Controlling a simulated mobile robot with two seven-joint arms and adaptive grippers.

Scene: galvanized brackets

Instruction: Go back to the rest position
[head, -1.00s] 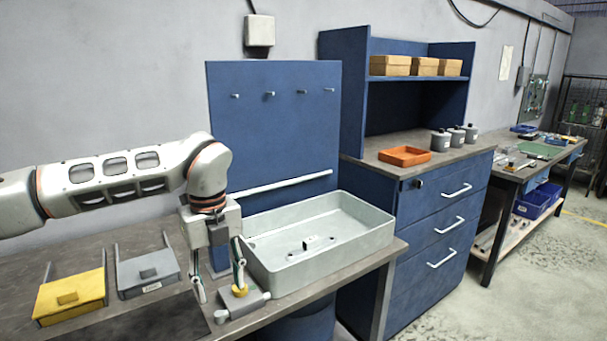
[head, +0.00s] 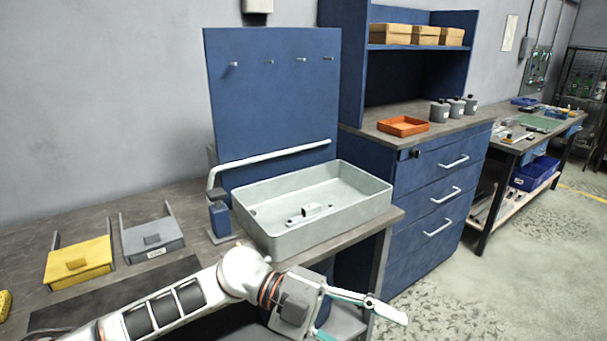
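My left gripper (head: 362,323) is at the lower middle of the head view, on an arm coming in from the lower left. Its two fingers are spread apart, with nothing seen between them. One finger points right; the lower one is partly cut off by the picture's edge. The gripper is in front of the workbench (head: 75,212), near its front edge and below the pale basin (head: 345,231). It looks clear of the basin. My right gripper is not in view.
A blue tap-like fixture (head: 219,219) with a curved pipe stands left of the basin. A yellow box (head: 85,265) and a grey box (head: 160,243) lie on the bench. A blue drawer cabinet (head: 425,197) carries an orange tray (head: 403,126). Open floor lies at right.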

